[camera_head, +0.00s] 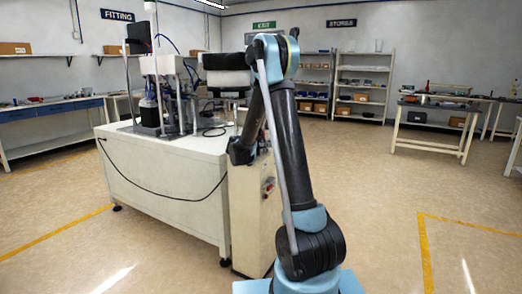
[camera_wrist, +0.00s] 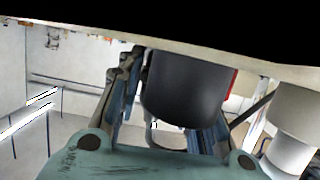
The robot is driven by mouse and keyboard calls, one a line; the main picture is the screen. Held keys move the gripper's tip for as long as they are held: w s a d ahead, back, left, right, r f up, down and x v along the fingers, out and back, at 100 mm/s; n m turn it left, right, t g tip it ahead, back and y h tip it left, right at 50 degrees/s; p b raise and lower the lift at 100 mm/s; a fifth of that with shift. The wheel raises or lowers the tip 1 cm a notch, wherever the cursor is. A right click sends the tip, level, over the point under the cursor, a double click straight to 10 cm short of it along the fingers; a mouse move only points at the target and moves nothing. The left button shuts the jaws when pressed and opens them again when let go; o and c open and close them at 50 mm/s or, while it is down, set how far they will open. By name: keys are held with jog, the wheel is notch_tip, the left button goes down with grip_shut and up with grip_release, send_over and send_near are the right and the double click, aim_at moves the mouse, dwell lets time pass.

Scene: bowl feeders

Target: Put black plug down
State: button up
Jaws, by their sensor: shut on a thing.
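The black plug (camera_wrist: 188,88) is a dark, smooth, rounded cylinder in the wrist view. It sits between the two fingers of my gripper (camera_wrist: 165,105), which is shut on it. The plug's upper end in the picture meets a pale cream edge (camera_wrist: 230,62); I cannot tell whether it touches it. In the head view my arm stands in front of the white machine bench (camera_head: 165,180). I cannot make out the gripper's fingers or the plug there.
The bench carries feeder equipment (camera_head: 165,85), with a black cable (camera_head: 160,196) hanging down its front. A beige cabinet (camera_head: 250,215) with a red button stands beside it. In the wrist view a white cylindrical part (camera_wrist: 293,120) is close on the right. Open floor (camera_head: 385,190) lies right.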

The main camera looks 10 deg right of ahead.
jog(key=shift+s+f, duration=0.15)
jog(key=shift+f, duration=0.25)
jog(key=o, duration=1.2)
jog(key=shift+s, duration=0.15)
jog(key=shift+r, duration=0.1)
